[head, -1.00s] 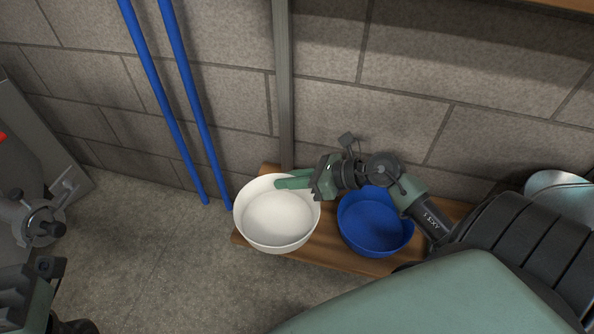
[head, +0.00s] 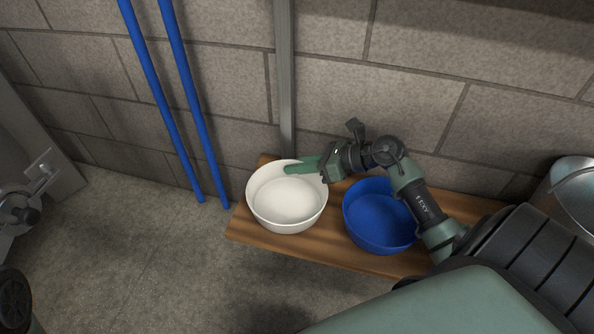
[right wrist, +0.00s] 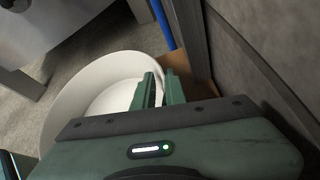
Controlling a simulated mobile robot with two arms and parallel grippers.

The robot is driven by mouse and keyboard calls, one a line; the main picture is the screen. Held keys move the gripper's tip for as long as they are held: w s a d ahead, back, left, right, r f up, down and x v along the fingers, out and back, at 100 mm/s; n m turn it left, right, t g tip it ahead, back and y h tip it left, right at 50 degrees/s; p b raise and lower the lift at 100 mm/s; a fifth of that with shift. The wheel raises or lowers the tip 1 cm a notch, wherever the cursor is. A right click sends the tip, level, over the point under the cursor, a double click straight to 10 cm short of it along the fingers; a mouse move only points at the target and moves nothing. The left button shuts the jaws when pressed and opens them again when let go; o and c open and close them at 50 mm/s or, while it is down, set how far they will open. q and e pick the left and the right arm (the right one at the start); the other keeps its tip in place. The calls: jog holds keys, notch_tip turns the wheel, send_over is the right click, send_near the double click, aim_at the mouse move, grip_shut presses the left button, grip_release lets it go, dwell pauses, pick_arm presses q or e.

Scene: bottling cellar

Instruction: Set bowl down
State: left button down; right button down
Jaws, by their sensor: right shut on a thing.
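A white bowl (head: 287,205) is upright at the left end of a wooden shelf (head: 330,238) in the head view. My right gripper (head: 290,169) is shut on its far rim. In the right wrist view the white bowl (right wrist: 85,88) lies beyond the fingers (right wrist: 160,90), with its rim between them. From these views I cannot tell whether its base touches the wood. My left gripper does not show clearly; only a dark part of my left arm is at the lower left edge of the head view.
A blue bowl (head: 380,216) stands on the shelf just right of the white bowl, under my right arm. A block wall (head: 420,80) and a grey post (head: 285,80) are close behind. Two blue pipes (head: 185,100) run left of the shelf. A metal pot (head: 574,190) is at the right.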

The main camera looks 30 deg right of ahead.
jog(key=shift+f, duration=0.1)
jog(key=c, duration=1.5)
grip_release()
jog(key=shift+o, duration=0.2)
